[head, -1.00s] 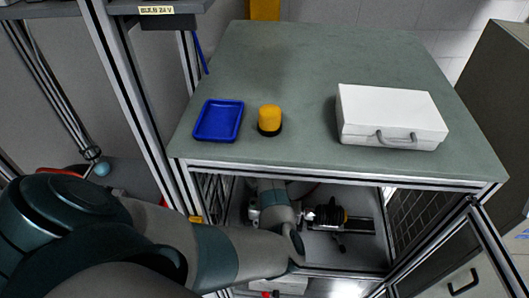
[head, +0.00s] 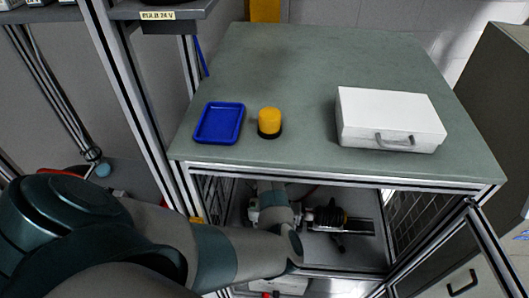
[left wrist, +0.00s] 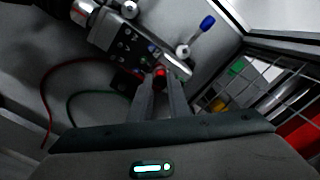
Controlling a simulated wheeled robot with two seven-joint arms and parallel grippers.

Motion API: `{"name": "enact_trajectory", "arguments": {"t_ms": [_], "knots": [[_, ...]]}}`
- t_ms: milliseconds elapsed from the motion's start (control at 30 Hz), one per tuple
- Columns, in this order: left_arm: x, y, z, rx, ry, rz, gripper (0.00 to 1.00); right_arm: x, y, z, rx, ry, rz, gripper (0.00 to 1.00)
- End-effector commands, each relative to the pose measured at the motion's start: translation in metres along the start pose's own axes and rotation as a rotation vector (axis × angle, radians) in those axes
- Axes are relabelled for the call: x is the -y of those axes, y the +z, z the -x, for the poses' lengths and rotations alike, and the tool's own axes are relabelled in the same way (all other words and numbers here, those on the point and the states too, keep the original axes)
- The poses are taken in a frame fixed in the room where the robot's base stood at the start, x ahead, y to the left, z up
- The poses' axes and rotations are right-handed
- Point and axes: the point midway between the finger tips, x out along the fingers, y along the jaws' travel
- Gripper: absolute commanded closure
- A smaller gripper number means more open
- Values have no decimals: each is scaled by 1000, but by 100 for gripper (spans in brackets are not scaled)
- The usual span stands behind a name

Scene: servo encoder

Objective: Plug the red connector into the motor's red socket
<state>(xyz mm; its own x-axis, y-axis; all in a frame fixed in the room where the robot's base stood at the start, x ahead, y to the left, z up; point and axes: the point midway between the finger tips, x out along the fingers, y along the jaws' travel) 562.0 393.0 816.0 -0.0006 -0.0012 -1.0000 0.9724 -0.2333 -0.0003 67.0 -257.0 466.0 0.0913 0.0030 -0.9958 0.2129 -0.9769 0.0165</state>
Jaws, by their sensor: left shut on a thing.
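The red connector (left wrist: 160,72) shows as a small red spot between the fingertips of my left gripper (left wrist: 160,80), which is shut on it. It is at the lower edge of a grey metal block with dark holes (left wrist: 125,45), which seems to be part of the motor assembly. I cannot tell whether the connector touches it, and I cannot make out a separate red socket. My right gripper is not in view.
A red cable (left wrist: 44,95) and a green cable curve left of the fingers. A blue-tipped lever (left wrist: 206,23) and wire mesh (left wrist: 235,85) lie to the right. On the tabletop (head: 300,60) are a blue tray (head: 200,136), a yellow beacon (head: 270,120) and a white case (head: 385,108).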

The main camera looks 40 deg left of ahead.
Motion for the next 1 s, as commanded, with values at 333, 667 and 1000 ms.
{"name": "enact_trajectory", "arguments": {"t_ms": [333, 667, 1000], "knots": [[0, 0, 0, -1, 0, 0, 100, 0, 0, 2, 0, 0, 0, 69], [0, 0, -1, -1, 1, 0, 100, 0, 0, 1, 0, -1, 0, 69], [0, 0, -6, -1, 1, 1, 100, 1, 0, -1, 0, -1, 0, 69]]}}
